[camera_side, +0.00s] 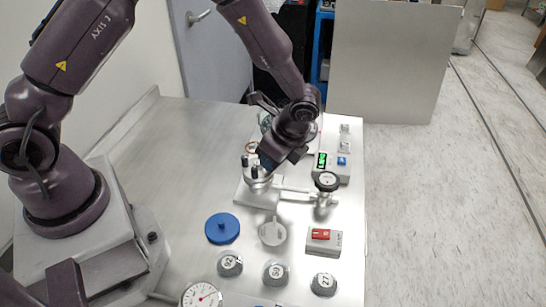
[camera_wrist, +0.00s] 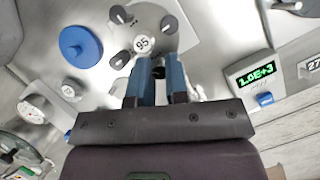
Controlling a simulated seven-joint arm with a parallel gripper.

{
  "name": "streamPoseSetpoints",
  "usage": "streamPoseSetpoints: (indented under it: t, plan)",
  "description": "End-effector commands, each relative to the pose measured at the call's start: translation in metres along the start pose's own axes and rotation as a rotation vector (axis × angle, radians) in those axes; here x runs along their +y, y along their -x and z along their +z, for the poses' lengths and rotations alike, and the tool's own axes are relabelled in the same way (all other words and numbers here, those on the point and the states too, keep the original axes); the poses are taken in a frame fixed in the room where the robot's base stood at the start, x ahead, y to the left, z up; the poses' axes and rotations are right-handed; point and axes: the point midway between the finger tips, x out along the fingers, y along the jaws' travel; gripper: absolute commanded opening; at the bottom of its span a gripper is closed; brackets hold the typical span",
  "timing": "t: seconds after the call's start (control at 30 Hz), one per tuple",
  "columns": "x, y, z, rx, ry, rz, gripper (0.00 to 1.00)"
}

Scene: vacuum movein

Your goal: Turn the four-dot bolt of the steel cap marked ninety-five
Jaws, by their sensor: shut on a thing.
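The steel cap marked 95 (camera_wrist: 148,31) is in the upper middle of the wrist view, with black bolts around its number. Three of these bolts stand clear of my fingers: one at the top (camera_wrist: 121,14), one at the right (camera_wrist: 169,24) and one at the left (camera_wrist: 121,59). In the side view the cap (camera_side: 258,184) sits below my wrist, partly hidden by it. My gripper (camera_wrist: 159,64) is at the cap's near edge, its blue fingers shut on a black bolt (camera_wrist: 158,72). The dots beside that bolt are hidden or too small to count.
A blue lid (camera_side: 222,228), a grey lid (camera_side: 272,232), a red-switch box (camera_side: 324,240) and several numbered round pieces (camera_side: 276,273) lie in front. A black-knobbed valve (camera_side: 326,182) and a green-lit display (camera_side: 321,161) stand right of the cap. The bench's left side is clear.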

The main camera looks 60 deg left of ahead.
Motion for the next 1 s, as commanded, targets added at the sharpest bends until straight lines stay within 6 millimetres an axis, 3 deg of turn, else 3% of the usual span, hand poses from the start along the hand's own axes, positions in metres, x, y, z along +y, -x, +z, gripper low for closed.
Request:
streamPoseSetpoints:
  t: [0.23,0.27,0.3,0.63,0.77,1.0]
  plan:
    - [-0.001,0.002,-0.001,0.002,0.000,-0.004,0.00]
    - [-0.001,0.002,-0.001,0.002,0.001,-0.004,0.22]
    - [-0.001,0.002,-0.001,0.002,0.001,-0.003,0.26]
    - [-0.001,0.005,0.000,0.001,0.001,-0.002,0.26]
    - [-0.001,0.022,0.000,0.003,0.001,-0.005,0.26]
    - [-0.001,0.076,-0.001,0.005,0.003,-0.007,0.26]
